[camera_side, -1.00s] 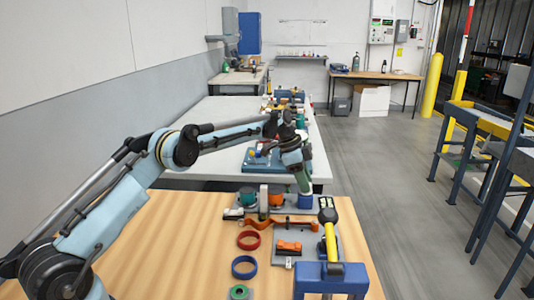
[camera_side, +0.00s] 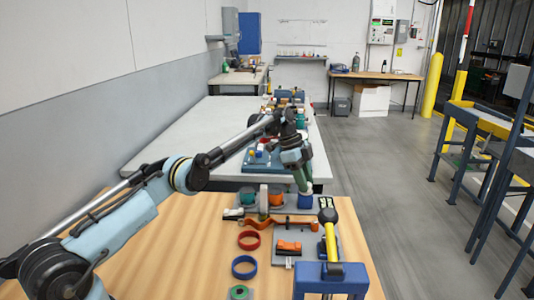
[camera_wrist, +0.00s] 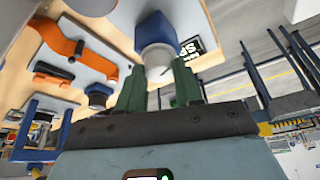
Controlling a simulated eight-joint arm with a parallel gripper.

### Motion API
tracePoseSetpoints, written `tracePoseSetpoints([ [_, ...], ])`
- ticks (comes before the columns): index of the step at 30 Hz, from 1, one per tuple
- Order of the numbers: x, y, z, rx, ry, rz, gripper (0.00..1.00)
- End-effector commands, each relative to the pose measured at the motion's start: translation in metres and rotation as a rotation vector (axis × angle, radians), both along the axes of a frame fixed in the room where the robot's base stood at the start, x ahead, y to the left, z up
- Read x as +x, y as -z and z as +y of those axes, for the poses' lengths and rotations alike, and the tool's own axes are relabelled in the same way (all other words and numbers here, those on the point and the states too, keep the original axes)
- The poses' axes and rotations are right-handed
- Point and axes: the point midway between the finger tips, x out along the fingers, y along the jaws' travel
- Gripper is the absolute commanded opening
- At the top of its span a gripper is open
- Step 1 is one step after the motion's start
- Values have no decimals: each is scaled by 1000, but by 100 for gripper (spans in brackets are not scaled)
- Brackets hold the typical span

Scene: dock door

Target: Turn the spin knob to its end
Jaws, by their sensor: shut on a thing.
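The spin knob (camera_wrist: 157,58) is a pale grey-white cylinder on a blue block (camera_wrist: 154,28) in the wrist view. A black label with white letters, partly hidden and starting "SP", lies beside it. My gripper (camera_wrist: 159,80) has two green fingers, one on each side of the knob, and is shut on it. In the side view my gripper (camera_side: 305,188) reaches down onto the blue block (camera_side: 305,202) at the back right of the wooden table. The knob is hidden there by the fingers.
An orange handle (camera_side: 280,226), red ring (camera_side: 249,240), blue ring (camera_side: 244,267) and orange-topped part (camera_side: 289,247) lie nearby on the wooden table (camera_side: 185,262). A yellow-handled tool (camera_side: 329,237) and blue stand (camera_side: 331,279) are at the right.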

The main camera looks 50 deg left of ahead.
Motion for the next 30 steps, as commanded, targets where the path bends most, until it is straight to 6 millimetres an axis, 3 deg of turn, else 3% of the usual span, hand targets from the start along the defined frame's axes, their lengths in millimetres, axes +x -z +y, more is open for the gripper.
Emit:
tracePoseSetpoints([
  [10, -2, 0, 0, -1, 4, 11, 4],
  [11, -2, 0, 0, -1, 4, 11, 39],
  [15, -2, 0, 0, -1, 3, 8, 60],
  [30, -1, 0, 0, -1, -22, 6, 60],
])
